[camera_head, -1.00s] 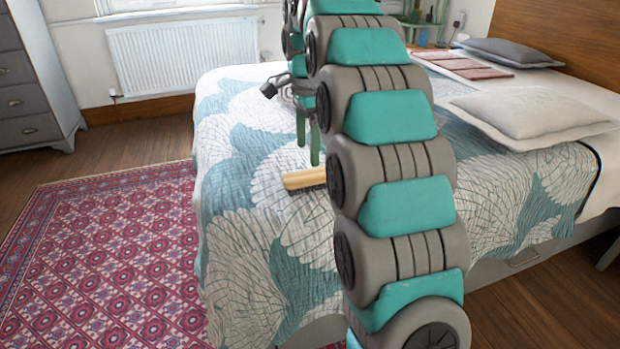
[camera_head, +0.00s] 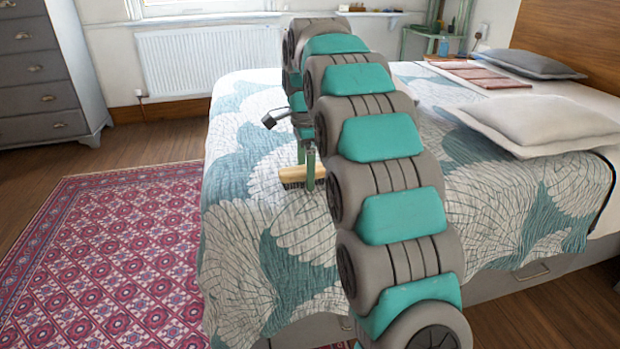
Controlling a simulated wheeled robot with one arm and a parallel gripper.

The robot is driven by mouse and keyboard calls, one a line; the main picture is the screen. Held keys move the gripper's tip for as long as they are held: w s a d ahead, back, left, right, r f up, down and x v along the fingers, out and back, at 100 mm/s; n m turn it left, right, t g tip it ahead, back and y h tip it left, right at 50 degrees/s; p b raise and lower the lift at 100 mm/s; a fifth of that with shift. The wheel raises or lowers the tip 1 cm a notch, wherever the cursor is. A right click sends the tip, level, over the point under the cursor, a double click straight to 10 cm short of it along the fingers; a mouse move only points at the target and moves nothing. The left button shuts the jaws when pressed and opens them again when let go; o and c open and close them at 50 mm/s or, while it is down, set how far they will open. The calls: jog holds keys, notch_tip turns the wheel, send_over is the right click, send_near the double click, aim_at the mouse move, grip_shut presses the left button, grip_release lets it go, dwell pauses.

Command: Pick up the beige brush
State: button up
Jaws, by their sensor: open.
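The beige brush (camera_head: 289,174) lies on the patterned bedspread, with its wooden side up and dark bristles showing along its lower edge. Its right part is hidden behind my arm. My gripper (camera_head: 306,166) points down at the brush, and its thin green fingers are open. One finger overlaps the brush in the picture, near where the arm covers it. I cannot tell whether the fingers touch it or stand on both sides of it.
The bed (camera_head: 240,262) fills the middle, with pillows (camera_head: 540,122) and reddish folded items (camera_head: 478,73) at the right. A patterned rug (camera_head: 120,250) lies on the floor at left. A grey dresser (camera_head: 45,85) and a radiator (camera_head: 207,60) stand behind.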

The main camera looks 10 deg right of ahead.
aim_at(305, 168)
grip_shut()
dwell(0.6)
jog(key=shift+r, duration=0.2)
jog(key=shift+w+r, duration=0.1)
jog(key=shift+r, duration=1.4)
jog(key=s+d+b, duration=0.1)
jog(key=s+d, duration=0.3)
jog(key=s, duration=0.3)
jog(key=s+d+r+b, duration=0.1)
jog(key=s+d, duration=0.2)
jog(key=s, duration=0.4)
jog(key=shift+d+r, duration=0.3)
jog(key=shift+d, duration=0.1)
jog(key=shift+s, duration=0.1)
